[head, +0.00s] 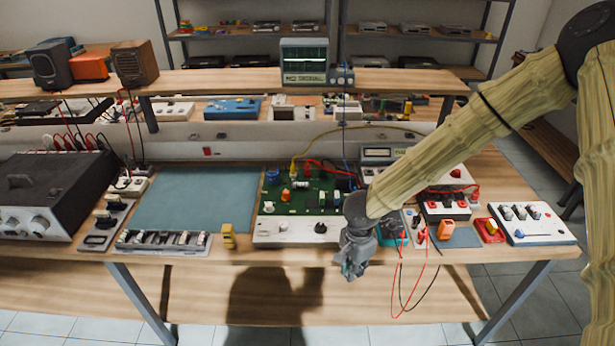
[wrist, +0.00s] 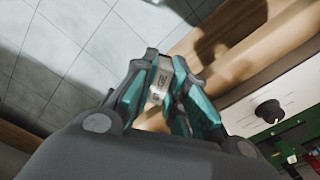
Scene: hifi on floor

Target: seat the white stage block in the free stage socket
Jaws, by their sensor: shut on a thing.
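My gripper (head: 352,268) hangs in front of the workbench's front edge, to the right of the green circuit board (head: 328,198), in the head view. In the wrist view, its teal fingers (wrist: 160,88) are shut on the white stage block (wrist: 158,84), which shows a pale face with dark lettering. The fingers hide much of the block, and I cannot make it out in the head view. The green board sits behind a white front panel (head: 285,231) with a black knob. I cannot tell which spot on the board is the free stage socket.
A yellow block (head: 228,236) stands near the bench's front edge. A blue-grey mat (head: 200,195) is clear. A dark amplifier (head: 50,190) stands at left. Red and black leads (head: 402,290) hang over the edge right of my gripper. An orange block (head: 445,229) stands further right.

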